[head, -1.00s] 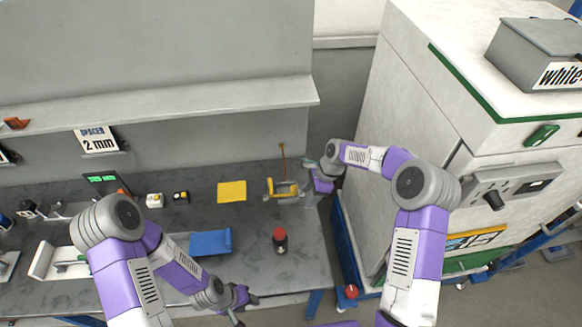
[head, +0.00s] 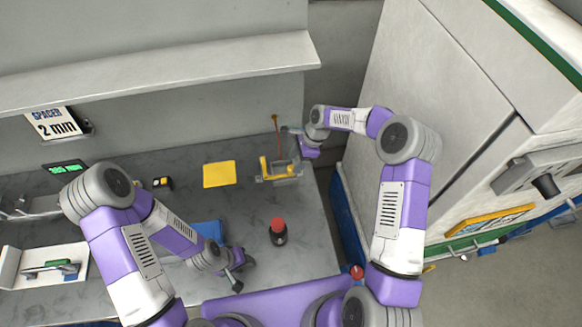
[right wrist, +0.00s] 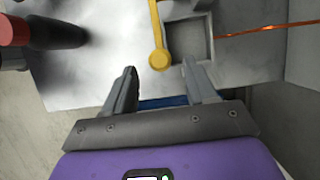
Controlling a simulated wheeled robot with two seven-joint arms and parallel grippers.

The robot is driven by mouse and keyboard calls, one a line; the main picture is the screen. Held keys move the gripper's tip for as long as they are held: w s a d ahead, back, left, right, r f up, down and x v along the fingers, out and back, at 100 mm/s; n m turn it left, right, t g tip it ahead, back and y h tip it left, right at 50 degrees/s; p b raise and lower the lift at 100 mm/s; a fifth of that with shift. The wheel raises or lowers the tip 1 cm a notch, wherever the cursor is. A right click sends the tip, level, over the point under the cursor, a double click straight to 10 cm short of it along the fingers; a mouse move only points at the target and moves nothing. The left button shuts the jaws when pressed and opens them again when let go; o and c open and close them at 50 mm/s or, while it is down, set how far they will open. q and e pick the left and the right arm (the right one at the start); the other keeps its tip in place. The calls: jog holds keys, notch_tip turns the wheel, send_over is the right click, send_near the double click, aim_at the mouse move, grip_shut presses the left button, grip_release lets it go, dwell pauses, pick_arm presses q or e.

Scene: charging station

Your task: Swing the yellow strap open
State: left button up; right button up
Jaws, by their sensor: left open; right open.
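The yellow strap (head: 263,166) is on a small grey fixture (head: 292,178) near the right end of the grey table. In the right wrist view the strap (right wrist: 156,30) is a bar with a round end, lying along the left side of a square grey pocket (right wrist: 190,40). My right gripper (right wrist: 160,70) is open and empty, with the strap's round end just ahead of the gap between its fingertips. I cannot tell whether they touch. My left gripper (head: 237,279) is open and empty near the table's front edge, away from the fixture.
A black bottle with a red cap (head: 278,231) stands in front of the fixture. A yellow sheet (head: 219,174) lies left of it, and a blue item (head: 208,230) is partly behind my left arm. An orange cable (right wrist: 265,29) runs right of the pocket. A large white cabinet (head: 430,80) bounds the right.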

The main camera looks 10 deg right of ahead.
aim_at(292, 167)
jog(key=x, duration=0.5)
grip_shut()
dwell(0.3)
